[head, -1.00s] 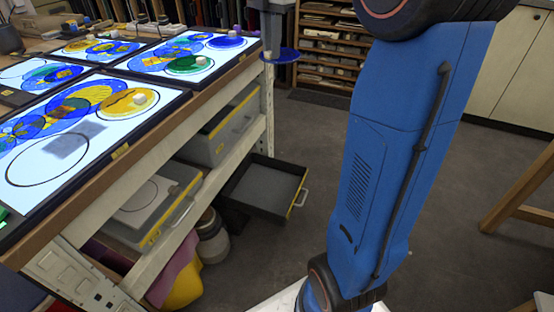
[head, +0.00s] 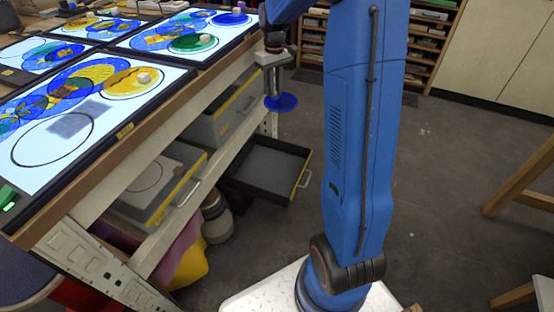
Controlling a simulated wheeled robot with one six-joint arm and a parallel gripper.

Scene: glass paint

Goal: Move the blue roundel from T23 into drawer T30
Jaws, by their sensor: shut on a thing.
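My gripper (head: 272,93) points down at the right of the bench and is shut on the blue roundel (head: 286,104), a flat dark blue disc. The roundel hangs level in the air, above and behind the open drawer. An open, dark, empty drawer (head: 262,168) with a yellow-edged front and a handle stands out below the bench; I cannot read its label. Lit panels lie on the bench, among them a near one (head: 75,182) and a far right one (head: 221,29), both with coloured roundels; their labels cannot be read.
Grey bins sit on the shelves under the bench, an upper one (head: 210,128) and a lower one (head: 130,208). A jar (head: 217,225) and yellow cloth (head: 180,270) are below. A wooden stool (head: 530,190) stands at right. The floor right of the drawer is clear.

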